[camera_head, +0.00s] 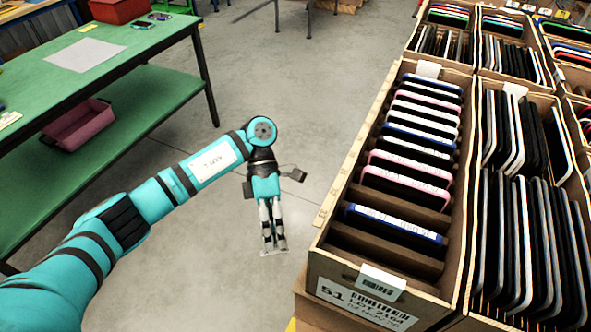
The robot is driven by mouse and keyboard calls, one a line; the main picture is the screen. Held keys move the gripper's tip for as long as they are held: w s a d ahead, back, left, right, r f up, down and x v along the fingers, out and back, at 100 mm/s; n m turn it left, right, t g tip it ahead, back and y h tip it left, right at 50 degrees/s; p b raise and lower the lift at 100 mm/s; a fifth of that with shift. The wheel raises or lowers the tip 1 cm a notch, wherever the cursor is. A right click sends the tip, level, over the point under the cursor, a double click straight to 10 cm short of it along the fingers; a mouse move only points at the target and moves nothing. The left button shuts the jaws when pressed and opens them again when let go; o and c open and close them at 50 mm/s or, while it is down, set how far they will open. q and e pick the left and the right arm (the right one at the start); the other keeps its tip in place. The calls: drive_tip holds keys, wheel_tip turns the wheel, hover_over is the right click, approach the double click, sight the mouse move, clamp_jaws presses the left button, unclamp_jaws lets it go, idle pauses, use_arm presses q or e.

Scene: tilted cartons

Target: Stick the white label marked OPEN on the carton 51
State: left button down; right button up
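The carton 51 (333,268) is a tilted brown cardboard box at the right, with a printed label (365,304) reading 51 on its near face. A small white barcode tag (381,282) sits on its near rim. My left gripper (274,249) hangs over the floor to the left of the carton, fingers pointing down and close together. A thin pale piece, seemingly the white label (273,253), shows at its fingertips; no marking is readable on it. The gripper is apart from the carton. My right gripper is not in view.
Carton 51 holds a row of upright tablet-like devices (408,172). More filled cartons (533,87) stand to its right and behind. A green table (150,50) with a lower shelf and a pink bin (78,127) stands at left. Open grey floor lies between.

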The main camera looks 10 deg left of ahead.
use_arm(q)
drive_tip(key=w+d+r+n+t+h+b, duration=0.35)
drive_tip(key=w+r+n+h, duration=0.6)
drive_tip(key=r+h, duration=0.35)
drive_tip(key=p+x, duration=0.4)
drive_tip(key=x, duration=0.2)
drive_tip(key=shift+s+f+n+h, duration=0.3)
drive_tip(key=shift+s+n, duration=0.05)
drive_tip(key=shift+n, duration=0.1)
drive_tip(key=shift+d+t, duration=0.25)
drive_tip(key=c, duration=2)
unclamp_jaws()
drive_tip(key=o, duration=0.6)
